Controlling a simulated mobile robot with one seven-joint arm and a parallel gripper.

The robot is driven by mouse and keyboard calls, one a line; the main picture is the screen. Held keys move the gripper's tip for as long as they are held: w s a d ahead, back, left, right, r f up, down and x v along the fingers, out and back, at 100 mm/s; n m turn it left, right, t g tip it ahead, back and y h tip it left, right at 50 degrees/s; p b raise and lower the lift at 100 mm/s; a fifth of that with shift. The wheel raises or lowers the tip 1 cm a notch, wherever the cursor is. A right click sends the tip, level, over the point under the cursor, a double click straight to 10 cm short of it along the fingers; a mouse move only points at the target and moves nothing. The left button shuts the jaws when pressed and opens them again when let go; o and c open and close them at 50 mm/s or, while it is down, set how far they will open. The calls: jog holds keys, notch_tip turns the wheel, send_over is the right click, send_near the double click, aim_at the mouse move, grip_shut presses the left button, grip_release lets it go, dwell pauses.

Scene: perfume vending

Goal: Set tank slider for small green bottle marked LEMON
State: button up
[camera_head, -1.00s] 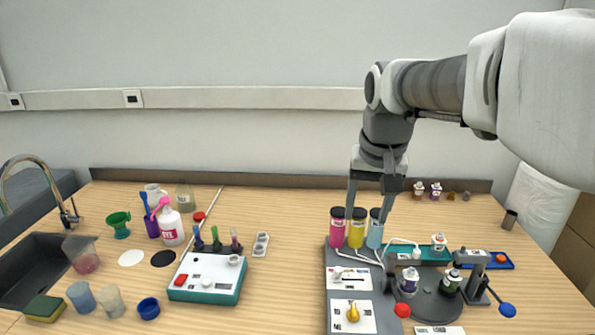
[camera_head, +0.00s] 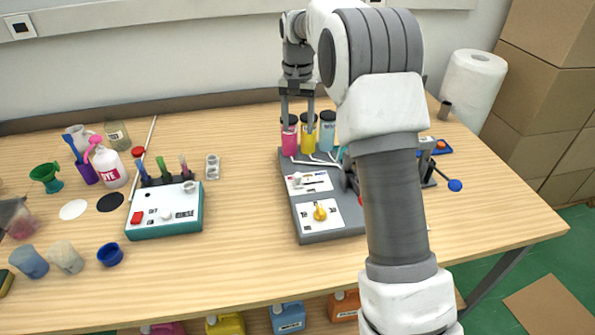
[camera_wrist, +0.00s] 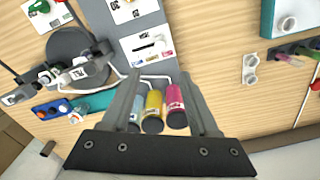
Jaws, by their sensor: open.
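The slider plate (camera_head: 308,182) is a white panel on the grey dispensing station, with a dark slot and small knob; it also shows in the wrist view (camera_wrist: 149,46). Pink (camera_head: 289,139), yellow (camera_head: 308,136) and blue (camera_head: 327,132) tanks stand behind it. My gripper (camera_head: 297,107) is open and empty, its fingers around or just above the tank tops in the head view. In the wrist view my gripper (camera_wrist: 158,78) points toward the slider plate, tanks between the fingers. A small green bottle (camera_wrist: 77,73) shows in the wrist view; its marking is unreadable.
A yellow knob (camera_head: 320,213) sits on a second white plate in front of the slider. A teal-and-white box (camera_head: 165,215) stands left, with open table between. A blue-ended lever (camera_head: 454,185) sticks out right. My arm covers the station's right part.

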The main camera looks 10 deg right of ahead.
aim_at(298, 174)
notch_tip(298, 174, down, 16)
jog(key=shift+b, duration=0.4)
grip_shut()
dwell(1.3)
